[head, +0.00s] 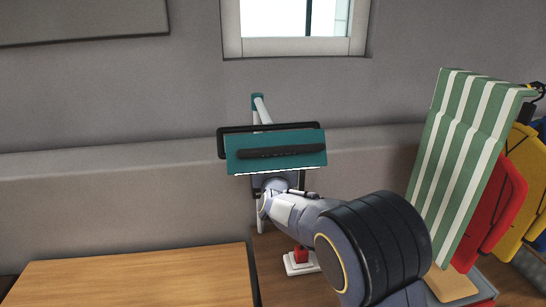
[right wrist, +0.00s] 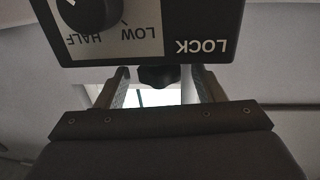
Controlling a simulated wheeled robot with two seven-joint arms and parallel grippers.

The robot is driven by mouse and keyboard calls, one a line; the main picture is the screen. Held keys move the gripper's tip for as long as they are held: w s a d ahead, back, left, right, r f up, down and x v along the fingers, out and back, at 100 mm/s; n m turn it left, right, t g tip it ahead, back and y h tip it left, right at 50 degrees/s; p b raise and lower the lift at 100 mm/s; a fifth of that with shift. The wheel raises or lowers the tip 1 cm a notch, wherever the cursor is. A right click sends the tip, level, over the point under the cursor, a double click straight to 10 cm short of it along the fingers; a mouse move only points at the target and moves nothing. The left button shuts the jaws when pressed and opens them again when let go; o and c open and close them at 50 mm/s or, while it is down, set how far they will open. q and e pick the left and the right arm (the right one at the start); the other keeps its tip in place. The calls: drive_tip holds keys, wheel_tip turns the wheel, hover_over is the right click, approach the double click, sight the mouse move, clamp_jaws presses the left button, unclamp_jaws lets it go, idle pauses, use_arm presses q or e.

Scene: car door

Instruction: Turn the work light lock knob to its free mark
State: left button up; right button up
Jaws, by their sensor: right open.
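The work light (head: 300,145) has a teal body with a dark handle bar and stands on a pole in the head view. In the right wrist view its dark housing (right wrist: 215,20) shows upside down, with a LOCK label. A dark lobed knob (right wrist: 158,77) sits below the housing's lower edge. My right gripper (right wrist: 159,72) is open, with one finger on each side of this knob. Gaps show between knob and fingers. The free mark and the knob's pointer cannot be made out. In the head view the fingertips are hidden below the light. My left gripper is out of view.
A round dial (right wrist: 88,10) with HALF and LOW marks is on the housing. A wooden tabletop (head: 140,275) is at the lower left. A red and white object (head: 301,258) is near the stand. A striped green deck chair (head: 465,150) and red and yellow chairs stand at right.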

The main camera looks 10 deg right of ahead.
drive_tip(key=shift+w, duration=0.5)
drive_tip(key=shift+c, duration=0.4)
drive_tip(key=c, duration=0.9)
drive_tip(key=n+y+b, duration=0.2)
drive_tip(key=y+b, duration=0.1)
drive_tip(key=b, duration=0.4)
drive_tip(key=f+n+y+b, duration=0.1)
drive_tip(key=n+y+b, duration=0.1)
drive_tip(key=b, duration=0.6)
drive_tip(key=shift+d+f+g+y, duration=0.2)
drive_tip(key=shift+g+y, duration=0.1)
drive_tip(key=shift+y, duration=0.5)
drive_tip(key=shift+d+r+n+y+b, duration=0.1)
drive_tip(key=shift+r+n+y+b, duration=0.25)
drive_tip(key=shift+b, duration=0.35)
drive_tip(key=shift+r, duration=0.15)
drive_tip(key=o, duration=1)
drive_tip(key=shift+r, duration=0.1)
